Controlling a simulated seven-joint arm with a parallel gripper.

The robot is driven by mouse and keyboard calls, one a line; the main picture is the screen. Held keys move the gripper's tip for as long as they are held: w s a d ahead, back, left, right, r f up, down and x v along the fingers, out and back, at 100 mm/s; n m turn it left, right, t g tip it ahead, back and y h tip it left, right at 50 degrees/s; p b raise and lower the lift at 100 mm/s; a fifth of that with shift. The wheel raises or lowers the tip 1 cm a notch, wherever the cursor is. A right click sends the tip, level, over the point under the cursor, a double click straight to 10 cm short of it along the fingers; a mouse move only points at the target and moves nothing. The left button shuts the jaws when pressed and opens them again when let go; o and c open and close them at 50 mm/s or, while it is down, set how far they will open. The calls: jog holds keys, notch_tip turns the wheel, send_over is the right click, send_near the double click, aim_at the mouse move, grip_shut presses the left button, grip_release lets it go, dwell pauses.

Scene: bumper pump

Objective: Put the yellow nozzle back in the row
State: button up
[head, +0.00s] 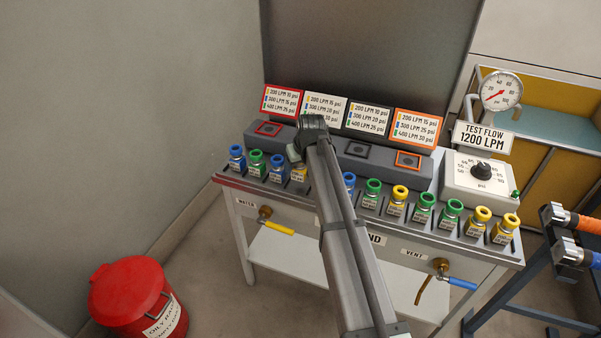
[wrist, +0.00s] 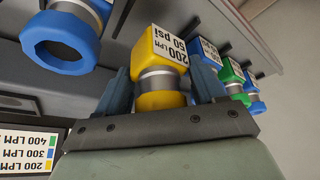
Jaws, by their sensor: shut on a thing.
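The yellow nozzle (wrist: 162,62) is between the two fingers of my gripper (wrist: 165,85) in the wrist view, its label reading 200 LPM 50 psi. My gripper is shut on it. In the head view my gripper (head: 294,154) is over the left part of the row, and the yellow nozzle (head: 299,173) shows just below it, partly hidden by my arm. It is in line with the row, right of a blue nozzle (head: 277,167). I cannot tell whether it is seated in its place or held just above it.
Blue and green nozzles (head: 256,162) stand to the left; several blue, green and yellow nozzles (head: 399,198) continue right. A large blue nozzle (wrist: 60,42) is close beside my gripper. Behind are a grey block with square sockets (head: 357,150) and label cards (head: 370,117). A gauge (head: 501,90) stands right.

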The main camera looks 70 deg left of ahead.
aim_at(299, 172)
jog(key=shift+f, duration=1.5)
jog(key=shift+f, duration=0.15)
jog(key=o, duration=0.9)
jog(key=shift+o, duration=0.2)
jog(key=v, duration=1.2)
jog(key=shift+r, duration=0.25)
